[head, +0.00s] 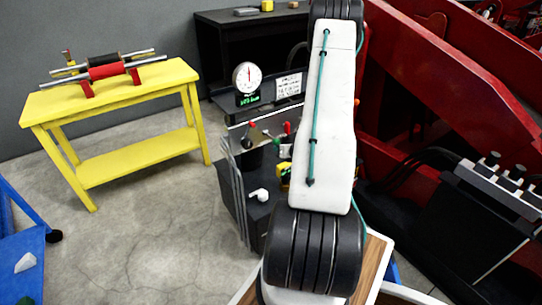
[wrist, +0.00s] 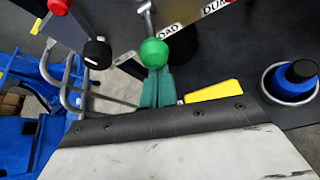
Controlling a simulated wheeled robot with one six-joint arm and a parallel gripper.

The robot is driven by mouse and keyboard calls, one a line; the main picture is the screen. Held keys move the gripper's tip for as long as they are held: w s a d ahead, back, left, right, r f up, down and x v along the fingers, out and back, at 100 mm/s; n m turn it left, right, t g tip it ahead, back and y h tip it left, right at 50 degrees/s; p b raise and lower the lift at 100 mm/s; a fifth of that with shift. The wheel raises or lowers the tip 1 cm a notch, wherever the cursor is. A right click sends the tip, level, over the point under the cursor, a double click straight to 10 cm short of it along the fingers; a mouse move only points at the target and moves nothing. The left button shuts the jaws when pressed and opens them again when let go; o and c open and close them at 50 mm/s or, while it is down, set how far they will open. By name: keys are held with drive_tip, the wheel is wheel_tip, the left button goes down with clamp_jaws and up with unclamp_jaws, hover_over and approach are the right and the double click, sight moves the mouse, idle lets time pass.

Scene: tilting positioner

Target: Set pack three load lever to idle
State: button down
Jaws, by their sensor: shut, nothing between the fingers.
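In the wrist view a lever with a green ball knob (wrist: 154,52) on a metal stem stands by a partly visible label reading "OAD" (wrist: 168,31). My gripper (wrist: 155,82) has its teal fingers shut and empty, with the tips right at the green knob. I cannot tell whether they touch it. A black-knobbed lever (wrist: 97,53) and a red knob (wrist: 59,6) are to the left. In the head view the small lever panel shows a green knob (head: 276,140) and a red knob (head: 287,128). My arm hides the gripper there.
A yellow piece (wrist: 214,92) and a blue knob in a ring (wrist: 293,79) lie right of my fingers. In the head view a gauge (head: 247,77) stands above the panel. A yellow bench (head: 130,97) is at left, red machine frames (head: 460,70) at right.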

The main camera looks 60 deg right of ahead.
wheel_tip(320, 180, up, 4)
drive_tip(key=g, duration=0.1)
drive_tip(key=g+y, duration=0.1)
drive_tip(key=g, duration=0.1)
drive_tip(key=shift+w+f, duration=0.15)
drive_tip(key=shift+f, duration=0.1)
drive_tip(key=shift+w+r, duration=0.15)
drive_tip(key=shift+r, duration=0.35)
drive_tip(key=shift+d+r, duration=0.1)
drive_tip(key=shift+r, duration=0.15)
approach(275, 141)
drive_tip(key=shift+s+r, duration=0.35)
drive_tip(key=shift+r, duration=0.25)
drive_tip(key=shift+s+r, duration=0.35)
drive_tip(key=shift+r, duration=0.25)
